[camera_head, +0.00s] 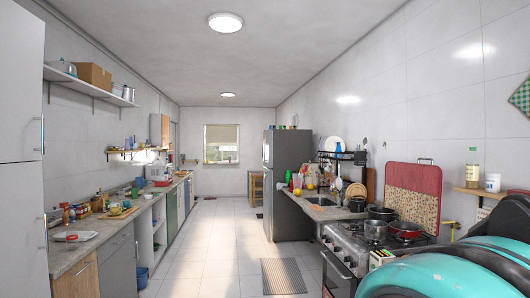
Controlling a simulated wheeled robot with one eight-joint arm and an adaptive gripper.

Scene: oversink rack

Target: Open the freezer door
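A tall dark grey fridge-freezer (291,185) stands on the right side, far down the room. Its broad side faces me. Its narrow front, seen at a steep angle, faces left onto the aisle. A line across the front (268,150) seems to divide a smaller upper door from a larger lower door. Both doors look shut; their handles are too small to make out. A teal and black part of my arm (460,272) fills the lower right corner, close to the camera. My gripper is not in view.
The tiled aisle (210,245) is clear up the middle, with a striped mat (283,276) on its right. A stove (352,255) with pots and a sink counter (322,208) line the right. A long cluttered counter (92,247) and a tall white cabinet (22,190) line the left.

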